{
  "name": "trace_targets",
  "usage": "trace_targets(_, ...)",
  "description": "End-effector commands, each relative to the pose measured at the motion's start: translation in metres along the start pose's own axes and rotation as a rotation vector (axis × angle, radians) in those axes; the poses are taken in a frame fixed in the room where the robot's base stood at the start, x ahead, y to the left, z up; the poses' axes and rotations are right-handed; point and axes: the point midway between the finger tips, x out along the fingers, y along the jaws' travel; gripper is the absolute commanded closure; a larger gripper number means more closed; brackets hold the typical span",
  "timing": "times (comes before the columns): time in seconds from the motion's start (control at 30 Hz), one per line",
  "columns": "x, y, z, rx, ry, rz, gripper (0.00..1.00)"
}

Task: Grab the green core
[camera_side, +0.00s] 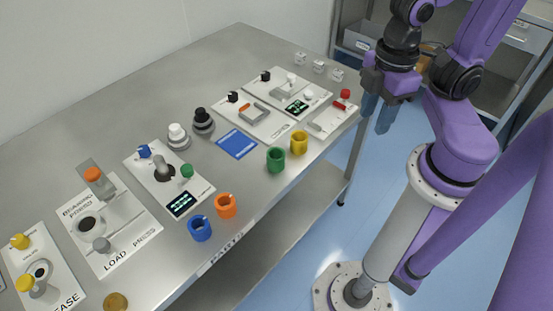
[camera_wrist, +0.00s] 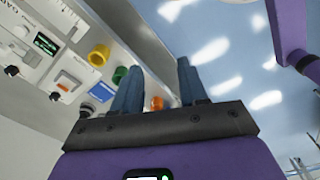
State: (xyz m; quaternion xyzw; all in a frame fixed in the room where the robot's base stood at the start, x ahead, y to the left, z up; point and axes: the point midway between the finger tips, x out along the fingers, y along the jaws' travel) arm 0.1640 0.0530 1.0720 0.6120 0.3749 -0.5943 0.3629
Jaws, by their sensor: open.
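The green core (camera_side: 276,160) is a short hollow cylinder standing upright near the front edge of the steel table. In the wrist view the green core (camera_wrist: 120,75) is partly hidden behind a finger. The yellow core (camera_side: 299,143) stands close to its right. My gripper (camera_side: 377,115) is open and empty, off to the right of the green core and past the table's edge. In the wrist view the gripper fingers (camera_wrist: 158,82) are apart with floor showing between them.
Orange (camera_side: 226,205) and blue (camera_side: 200,229) cores stand farther left along the front edge. A blue pad (camera_side: 236,144) lies behind the green core. The bare table (camera_side: 185,75) is clear at rear left.

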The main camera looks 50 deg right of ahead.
Motion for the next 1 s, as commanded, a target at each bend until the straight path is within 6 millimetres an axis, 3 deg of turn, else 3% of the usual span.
trace_targets(0.33, 0.0, 0.0, 0.0, 0.0, 0.0, 0.0, 0.57)
trace_targets(0.47, 0.0, 0.0, 0.0, 0.0, 0.0, 0.0, 0.21)
trace_targets(0.77, 0.001, -0.001, -0.002, 0.002, 0.003, -0.005, 0.21)
trace_targets(0.87, 0.004, -0.011, -0.017, 0.016, 0.024, -0.042, 0.21)
trace_targets(1.0, 0.016, -0.041, -0.065, 0.085, 0.091, -0.152, 0.21)
